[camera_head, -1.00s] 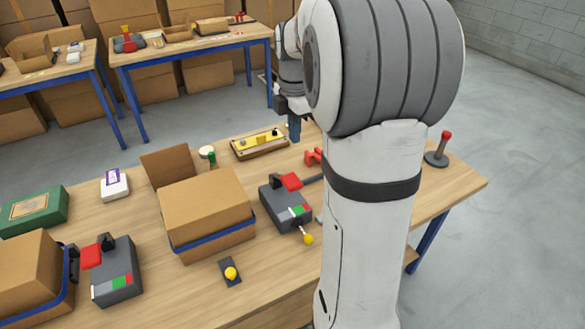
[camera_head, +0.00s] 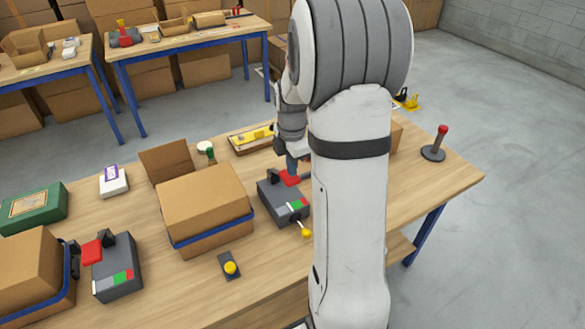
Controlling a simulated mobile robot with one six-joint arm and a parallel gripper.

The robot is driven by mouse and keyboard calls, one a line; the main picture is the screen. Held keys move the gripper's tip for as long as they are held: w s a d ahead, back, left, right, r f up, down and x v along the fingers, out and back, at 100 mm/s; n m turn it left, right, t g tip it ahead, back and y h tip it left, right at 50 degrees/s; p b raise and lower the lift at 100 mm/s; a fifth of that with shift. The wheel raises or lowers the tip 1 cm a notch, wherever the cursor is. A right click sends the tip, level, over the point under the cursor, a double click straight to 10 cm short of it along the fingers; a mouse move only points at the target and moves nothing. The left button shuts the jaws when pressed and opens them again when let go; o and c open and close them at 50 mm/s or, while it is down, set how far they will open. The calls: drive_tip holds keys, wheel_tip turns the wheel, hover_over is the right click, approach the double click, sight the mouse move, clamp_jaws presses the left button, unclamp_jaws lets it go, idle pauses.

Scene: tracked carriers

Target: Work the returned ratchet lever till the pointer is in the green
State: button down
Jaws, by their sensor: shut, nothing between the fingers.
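A dark grey ratchet unit (camera_head: 278,203) stands on the table right of the middle carton. Its red lever pad (camera_head: 290,178) is on top, and a white, green and red gauge (camera_head: 297,206) is on its front edge; the pointer is too small to read. A yellow-knobbed stick (camera_head: 306,233) sticks out at its front. My gripper (camera_head: 291,166) is shut and empty, pointing down at the red pad; I cannot tell whether it touches. A second grey unit (camera_head: 117,262) with a red lever pad (camera_head: 92,252) and a similar gauge stands at left.
Strapped cartons (camera_head: 205,198) stand beside both units. A yellow button on a dark plate (camera_head: 230,267) lies in front. A yellow-topped tray (camera_head: 250,139) is behind, and a red-topped joystick (camera_head: 438,143) stands at right. My arm hides the table right of the unit.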

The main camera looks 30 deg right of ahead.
drive_tip(key=shift+f, duration=0.9)
drive_tip(key=s+f+t+b, duration=0.4)
drive_tip(key=f+b, duration=0.3)
drive_tip(key=b, duration=1)
drive_tip(key=shift+f+b, duration=0.3)
drive_tip(key=shift+b, duration=0.1)
drive_tip(key=shift+s+f, duration=0.15)
drive_tip(key=shift+f, duration=0.05)
drive_tip(key=shift+r, duration=0.1)
drive_tip(key=s+p+v, duration=0.1)
drive_tip(key=p+v, duration=0.1)
drive_tip(key=v, duration=1.2)
drive_tip(key=shift+d, duration=0.15)
